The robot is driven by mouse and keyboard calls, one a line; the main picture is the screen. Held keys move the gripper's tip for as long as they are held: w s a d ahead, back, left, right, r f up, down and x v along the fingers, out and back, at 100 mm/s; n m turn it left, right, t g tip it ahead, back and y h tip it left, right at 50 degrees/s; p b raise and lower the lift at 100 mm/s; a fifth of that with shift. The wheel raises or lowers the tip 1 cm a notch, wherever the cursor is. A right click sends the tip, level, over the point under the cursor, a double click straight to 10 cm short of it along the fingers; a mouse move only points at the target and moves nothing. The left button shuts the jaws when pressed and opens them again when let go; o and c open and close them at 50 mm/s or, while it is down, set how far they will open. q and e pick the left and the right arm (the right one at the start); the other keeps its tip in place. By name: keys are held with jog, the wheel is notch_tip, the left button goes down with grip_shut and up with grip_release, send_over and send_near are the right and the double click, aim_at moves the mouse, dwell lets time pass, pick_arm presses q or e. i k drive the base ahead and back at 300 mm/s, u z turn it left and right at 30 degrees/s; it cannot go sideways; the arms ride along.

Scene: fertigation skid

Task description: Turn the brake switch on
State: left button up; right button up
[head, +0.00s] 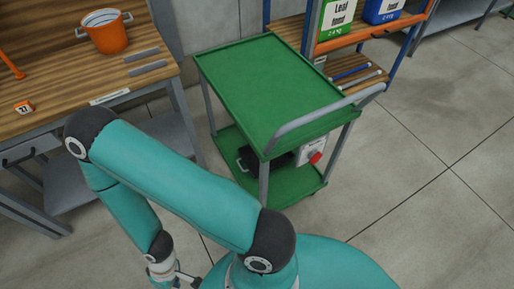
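A white box with a red knob (316,157) sits at the near right end of the green cart (265,85), below its top tray. This looks like the brake switch; its setting is too small to read. My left arm reaches out to the left and folds back down. Its gripper (187,279) is at the bottom edge, partly cut off, well apart from the switch, and I cannot tell its opening. My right gripper is not in view.
The cart has a grey push handle (310,123) above the box and a black object (270,161) on its lower shelf. A wooden workbench with an orange bucket (106,33) stands left. The floor to the right is clear.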

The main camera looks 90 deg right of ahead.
aim_at(314, 156)
jog(key=u, duration=0.1)
jog(key=i, duration=1.65)
jog(key=z, duration=2.65)
jog(key=i, duration=0.3)
jog(key=z, duration=1.8)
jog(key=k, duration=0.6)
jog(key=z, duration=0.45)
jog(key=i, duration=1.55)
jog(key=u, duration=0.45)
